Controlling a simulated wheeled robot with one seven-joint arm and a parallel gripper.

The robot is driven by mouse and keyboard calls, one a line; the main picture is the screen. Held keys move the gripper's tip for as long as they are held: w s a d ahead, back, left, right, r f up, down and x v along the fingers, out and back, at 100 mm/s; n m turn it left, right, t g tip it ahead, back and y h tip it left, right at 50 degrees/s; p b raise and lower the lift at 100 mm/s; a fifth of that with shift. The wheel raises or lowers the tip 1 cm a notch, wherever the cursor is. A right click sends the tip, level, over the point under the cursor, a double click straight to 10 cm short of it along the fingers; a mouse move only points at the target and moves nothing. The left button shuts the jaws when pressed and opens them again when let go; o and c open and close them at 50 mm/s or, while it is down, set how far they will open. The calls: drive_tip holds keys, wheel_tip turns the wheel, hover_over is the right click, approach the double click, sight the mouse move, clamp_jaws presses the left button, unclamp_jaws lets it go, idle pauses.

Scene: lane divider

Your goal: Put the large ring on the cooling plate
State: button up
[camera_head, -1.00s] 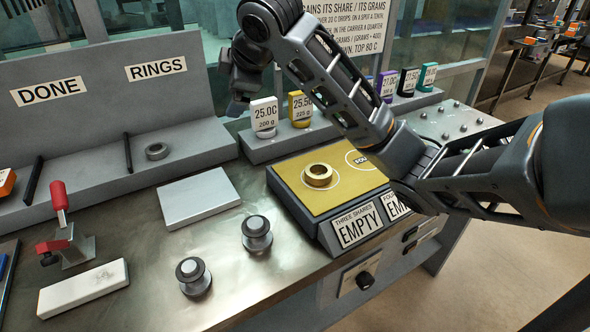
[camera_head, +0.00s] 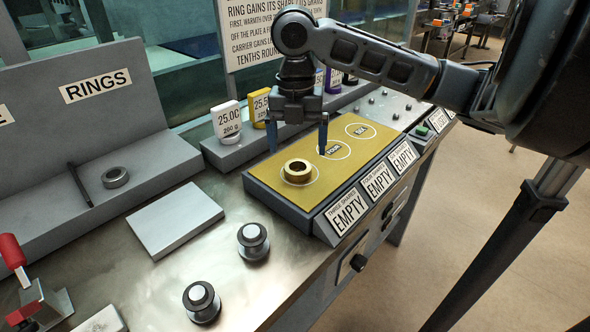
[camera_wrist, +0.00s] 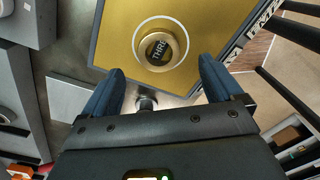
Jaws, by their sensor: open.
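A thick brass ring (camera_head: 298,179) lies flat on the yellow plate (camera_head: 270,187), inside the nearest printed circle. In the wrist view the ring (camera_wrist: 160,66) shows ahead of the fingers, with dark lettering through its hole. My gripper (camera_head: 298,146) points down above the ring, open and empty, one finger to each side and apart from it. A smaller grey ring (camera_head: 115,178) lies on the RINGS shelf. A flat light-grey slab (camera_head: 174,220) lies bare on the bench; I cannot tell from any label whether it is the cooling plate.
Two knobbed metal weights (camera_head: 252,238) stand in front of the slab. A white 25.0C block (camera_head: 227,120) and a yellow block (camera_head: 260,106) stand behind the yellow plate. EMPTY signs (camera_head: 347,212) line its front. A red-handled clamp (camera_head: 14,258) is at lower left.

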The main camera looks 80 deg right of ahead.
sight(297, 162)
drive_tip(key=shift+f, duration=2.75)
drive_tip(key=c, duration=1.3)
drive_tip(key=shift+r, duration=0.1)
